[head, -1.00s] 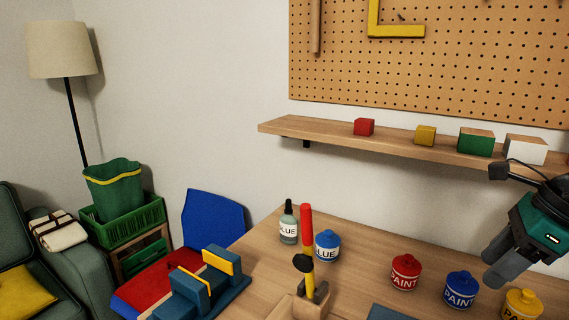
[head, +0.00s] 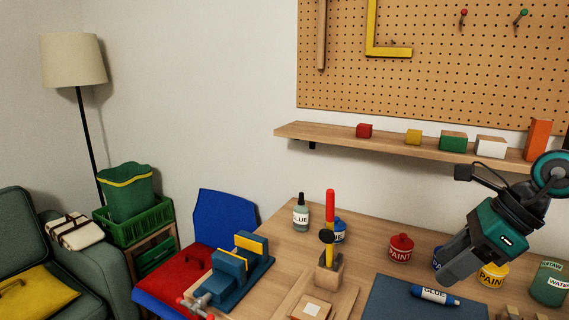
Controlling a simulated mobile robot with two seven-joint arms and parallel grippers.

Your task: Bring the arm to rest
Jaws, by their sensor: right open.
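My right gripper (head: 453,273) comes in from the right and hangs over the right part of the workbench (head: 375,260), fingers pointing down and left. It is open, and nothing shows between its fingers. It partly hides the blue paint pot (head: 437,258) and the yellow paint pot (head: 493,275). A glue stick (head: 434,294) lies on the dark blue mat (head: 390,300) just below the fingertips in the picture; I cannot tell how high the gripper is above it. My left gripper is not in view.
A shelf (head: 290,132) with coloured blocks runs behind the bench. A red paint pot (head: 400,248), glue bottle (head: 300,214), hammer (head: 329,225) in a wooden holder and blue vise (head: 232,275) stand on the bench. A green can (head: 549,284) is at right.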

